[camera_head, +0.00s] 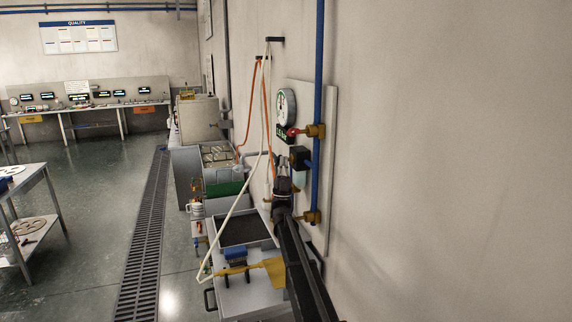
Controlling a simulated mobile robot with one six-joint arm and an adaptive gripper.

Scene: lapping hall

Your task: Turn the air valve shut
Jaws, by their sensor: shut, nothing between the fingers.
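The air valve (316,131) has a brass body on the blue vertical pipe at the right wall. Its small red handle (293,132) points left, toward the gauge panel. My gripper (284,172) is dark and sits below and slightly left of the valve, apart from the handle in the picture. Its fingers look closed and hold nothing visible. My arm reaches up to it from the bottom and covers part of the wall and bench. The depth between gripper and handle is hard to judge.
A round gauge (286,105) sits just above the handle. A dark regulator (300,158) and a lower brass fitting (312,217) lie close to my gripper. Orange hoses (266,100) and a pale hose (243,196) hang at left. A cart with a dark tray (245,231) stands below.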

